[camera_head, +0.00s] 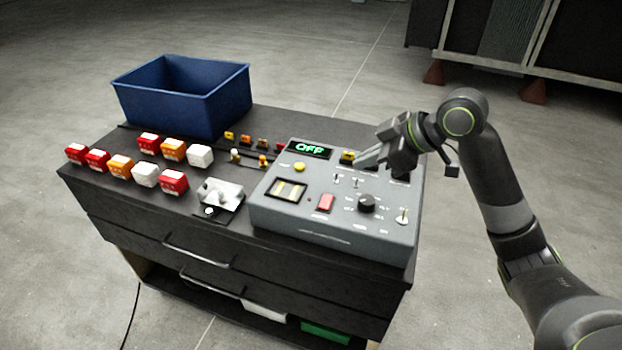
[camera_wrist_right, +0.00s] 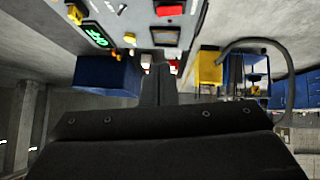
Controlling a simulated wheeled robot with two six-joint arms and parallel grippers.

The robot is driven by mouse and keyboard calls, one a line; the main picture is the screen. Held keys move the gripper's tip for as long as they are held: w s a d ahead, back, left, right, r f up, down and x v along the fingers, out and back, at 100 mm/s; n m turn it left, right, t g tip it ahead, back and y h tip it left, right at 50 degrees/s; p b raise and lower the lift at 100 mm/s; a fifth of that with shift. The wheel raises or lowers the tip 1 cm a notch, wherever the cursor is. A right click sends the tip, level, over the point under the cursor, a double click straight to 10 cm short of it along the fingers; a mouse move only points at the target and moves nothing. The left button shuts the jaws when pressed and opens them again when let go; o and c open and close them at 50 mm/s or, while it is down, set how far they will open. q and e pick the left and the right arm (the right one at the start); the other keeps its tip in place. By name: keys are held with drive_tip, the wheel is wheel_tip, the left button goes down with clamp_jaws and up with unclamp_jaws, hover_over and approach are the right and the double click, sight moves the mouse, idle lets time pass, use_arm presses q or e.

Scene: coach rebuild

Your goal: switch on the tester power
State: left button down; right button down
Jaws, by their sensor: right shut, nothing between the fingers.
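The grey tester (camera_head: 335,220) stands on the right part of the black cabinet top. Its display (camera_head: 309,149) reads OFF in green. Its sloped face carries a red rocker (camera_head: 325,202), a black knob (camera_head: 367,203), a yellow button (camera_head: 299,167) and small toggles. My right gripper (camera_head: 360,163) is shut and empty above the back edge of the tester face, near a yellow part. Whether it touches the panel I cannot tell. In the right wrist view the shut fingers (camera_wrist_right: 158,85) point toward the panel, with the display (camera_wrist_right: 95,36) at upper left. My left gripper is not in view.
A blue bin (camera_head: 185,95) stands at the cabinet's back left. Several red, orange and white blocks (camera_head: 145,174) lie in rows on the left. A metal fixture (camera_head: 219,193) sits beside the tester. Open floor surrounds the cabinet.

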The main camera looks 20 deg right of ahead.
drive_tip(key=p, duration=0.1)
hover_over(333, 196)
drive_tip(key=f, duration=0.6)
drive_tip(key=shift+s+a+f, duration=0.25)
drive_tip(key=shift+a+f, duration=0.1)
drive_tip(key=shift+f, duration=0.05)
drive_tip(key=shift+w+d+f, duration=0.1)
drive_tip(key=shift+d+f, duration=0.1)
drive_tip(key=shift+f, duration=1.05)
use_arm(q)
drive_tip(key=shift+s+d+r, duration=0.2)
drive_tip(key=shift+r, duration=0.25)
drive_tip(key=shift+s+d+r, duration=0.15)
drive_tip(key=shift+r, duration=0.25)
use_arm(e)
drive_tip(key=shift+w+d+f, duration=0.1)
drive_tip(key=shift+f, duration=0.55)
use_arm(q)
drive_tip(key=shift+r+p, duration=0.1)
drive_tip(key=shift+p, duration=0.25)
